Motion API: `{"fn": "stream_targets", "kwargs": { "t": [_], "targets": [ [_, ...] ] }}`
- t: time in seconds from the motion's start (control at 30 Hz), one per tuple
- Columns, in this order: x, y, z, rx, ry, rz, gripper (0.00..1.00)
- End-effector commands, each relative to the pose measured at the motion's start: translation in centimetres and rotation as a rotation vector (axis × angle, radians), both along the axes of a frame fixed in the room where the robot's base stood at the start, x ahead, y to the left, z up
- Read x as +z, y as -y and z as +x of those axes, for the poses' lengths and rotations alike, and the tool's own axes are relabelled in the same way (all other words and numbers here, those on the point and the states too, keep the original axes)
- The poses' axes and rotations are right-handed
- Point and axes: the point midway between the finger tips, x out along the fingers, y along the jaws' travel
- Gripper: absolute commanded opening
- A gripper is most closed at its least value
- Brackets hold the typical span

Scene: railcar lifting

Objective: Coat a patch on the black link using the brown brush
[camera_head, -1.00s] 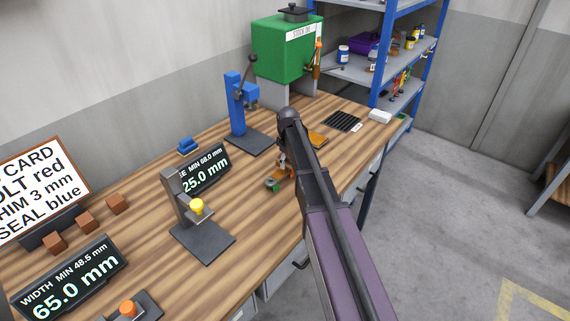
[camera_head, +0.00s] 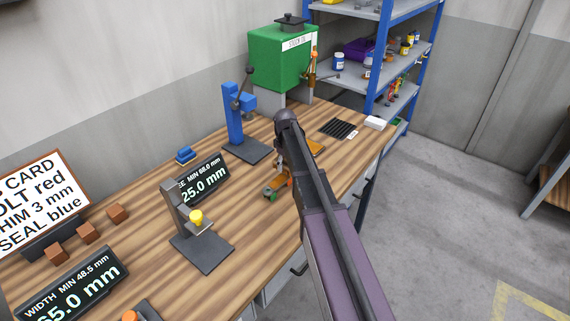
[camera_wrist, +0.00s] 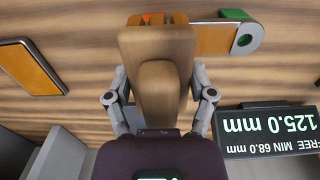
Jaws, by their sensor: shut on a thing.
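My gripper (camera_wrist: 160,97) is shut on the brown brush (camera_wrist: 166,50), whose broad brown block fills the space between the fingers in the wrist view. The brush hides what lies directly beyond it. An orange flat piece (camera_wrist: 213,38) with a grey rounded end and a green part shows just behind the brush, over the bench. The same orange and green piece (camera_head: 275,193) shows left of my arm in the head view. I cannot make out a clearly black link. In the head view my arm hides most of the gripper and brush.
A display reading 125.0 mm (camera_wrist: 265,130) is right of the gripper in the wrist view. An orange-topped plate (camera_wrist: 30,68) lies left. A grey gauge stand (camera_head: 205,250), blue press (camera_head: 235,118) and green box (camera_head: 280,58) stand on the wooden bench. A black slotted mat (camera_head: 338,129) lies farther back.

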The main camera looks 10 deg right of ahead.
Motion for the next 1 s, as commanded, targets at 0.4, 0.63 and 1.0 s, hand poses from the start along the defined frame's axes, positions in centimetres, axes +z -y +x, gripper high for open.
{"fn": "stream_targets", "kwargs": {
  "t": [0.4,0.63,1.0],
  "targets": [
    [2.7,0.0,0.0,0.000,0.000,0.000,0.33],
    [2.6,0.0,0.0,0.000,0.000,0.000,0.33],
    [3.7,0.0,0.0,0.000,0.000,0.000,0.33]
  ]
}}
